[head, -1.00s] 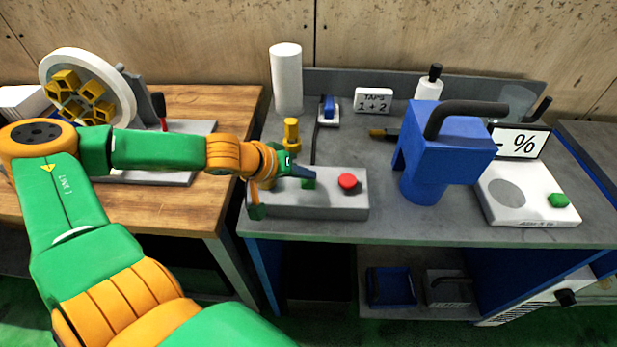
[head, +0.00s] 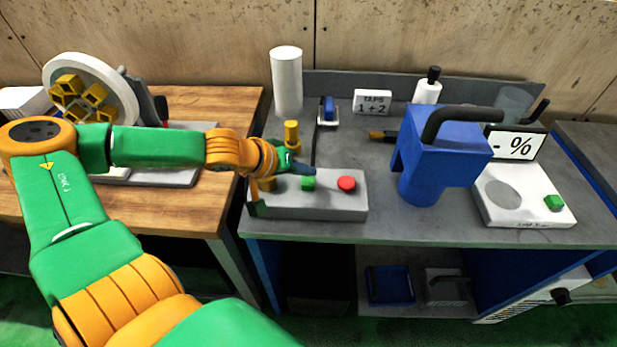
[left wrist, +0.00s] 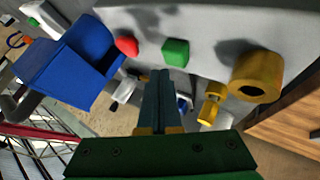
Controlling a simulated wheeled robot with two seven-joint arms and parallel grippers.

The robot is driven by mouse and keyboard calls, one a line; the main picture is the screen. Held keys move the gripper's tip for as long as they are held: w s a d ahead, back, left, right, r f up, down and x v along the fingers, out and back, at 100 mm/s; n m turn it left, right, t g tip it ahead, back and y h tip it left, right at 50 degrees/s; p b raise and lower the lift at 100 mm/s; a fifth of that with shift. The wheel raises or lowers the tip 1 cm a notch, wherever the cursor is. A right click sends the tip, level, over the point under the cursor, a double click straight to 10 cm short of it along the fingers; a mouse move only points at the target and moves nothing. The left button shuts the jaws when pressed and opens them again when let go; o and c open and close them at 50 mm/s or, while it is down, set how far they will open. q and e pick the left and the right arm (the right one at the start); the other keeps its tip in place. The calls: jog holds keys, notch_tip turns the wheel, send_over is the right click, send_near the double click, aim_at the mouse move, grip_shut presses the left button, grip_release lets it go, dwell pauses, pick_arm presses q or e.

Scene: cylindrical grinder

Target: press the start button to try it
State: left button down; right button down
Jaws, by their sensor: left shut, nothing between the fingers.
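A grey control box (head: 330,207) sits at the front left of the grey bench. On its top are a green button (head: 308,183) and a red button (head: 346,183); no start label is readable. My left gripper (head: 310,171) is shut and empty, its fingertips just above and behind the green button in the head view. In the left wrist view the shut fingers (left wrist: 160,76) point toward the green button (left wrist: 175,52), with the red button (left wrist: 127,46) left of it. Any small gap to the button is hard to judge. My right gripper is not in view.
A yellow hollow cylinder (left wrist: 257,77) stands on the box beside the green button. A yellow-topped post (head: 291,134) stands behind the box. A blue jug-like block (head: 440,150) stands to the right, and a white scale (head: 525,205) beyond it.

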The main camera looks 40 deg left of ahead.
aim_at(305, 183)
pick_arm(q)
jog(key=shift+r+p, duration=2.45)
jog(key=shift+r, duration=0.2)
jog(key=shift+f, duration=0.15)
